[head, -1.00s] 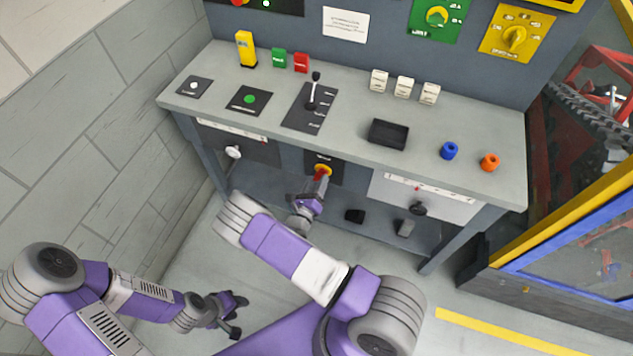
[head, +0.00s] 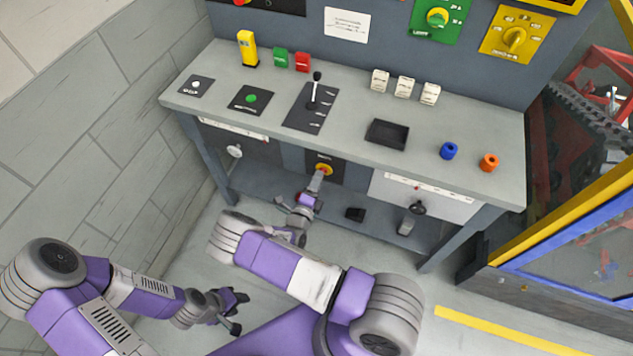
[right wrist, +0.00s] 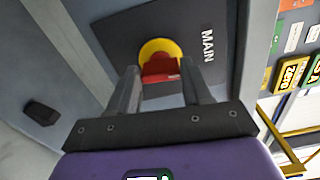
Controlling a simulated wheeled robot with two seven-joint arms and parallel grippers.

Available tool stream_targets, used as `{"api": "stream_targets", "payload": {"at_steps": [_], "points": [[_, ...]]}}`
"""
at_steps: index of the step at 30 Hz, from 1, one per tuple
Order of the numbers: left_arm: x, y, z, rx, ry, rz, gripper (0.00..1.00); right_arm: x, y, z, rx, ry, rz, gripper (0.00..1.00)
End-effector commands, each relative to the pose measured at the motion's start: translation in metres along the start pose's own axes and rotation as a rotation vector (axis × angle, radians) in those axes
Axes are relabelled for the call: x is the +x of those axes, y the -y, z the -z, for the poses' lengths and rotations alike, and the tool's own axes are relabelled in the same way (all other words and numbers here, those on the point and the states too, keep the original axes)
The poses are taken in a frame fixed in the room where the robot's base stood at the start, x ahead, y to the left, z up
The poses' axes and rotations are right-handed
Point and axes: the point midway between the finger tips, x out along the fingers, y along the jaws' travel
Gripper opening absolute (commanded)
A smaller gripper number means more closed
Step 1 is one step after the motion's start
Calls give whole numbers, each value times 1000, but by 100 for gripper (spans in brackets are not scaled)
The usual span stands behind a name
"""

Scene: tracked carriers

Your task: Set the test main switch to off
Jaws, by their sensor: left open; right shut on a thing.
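The main switch is a red handle (right wrist: 160,68) on a yellow disc (right wrist: 160,47), set in a dark plate marked MAIN (right wrist: 207,45). In the head view its yellow disc (head: 324,168) shows under the front edge of the bench. My right gripper (right wrist: 161,80) is shut on the red handle, one finger on each side. It also shows in the head view (head: 320,178), where it hides most of the handle. The switch's position marks cannot be read. My left gripper (head: 236,308) is open and empty, low above the floor at the left.
The grey bench (head: 245,120) carries a black lever (head: 314,95), a green button (head: 251,98), a black tray (head: 388,133) and blue and orange knobs. A white knob (head: 234,151) and a black knob (head: 417,208) are on its front. A yellow-blue framed enclosure stands at the right.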

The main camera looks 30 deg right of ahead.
Motion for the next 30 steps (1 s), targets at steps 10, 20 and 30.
{"api": "stream_targets", "payload": {"at_steps": [10, 20, 30], "points": [[-1, 0, 0, 0, 0, 0, 43, -1, -1, 1, -99, -2, -2, 18], [-1, 0, 0, 0, 0, 0, 43, -1, -2, 2, -107, -3, -3, 18], [-1, 0, 0, 0, 0, 0, 43, 0, -1, 1, -106, -2, -2, 74]]}}
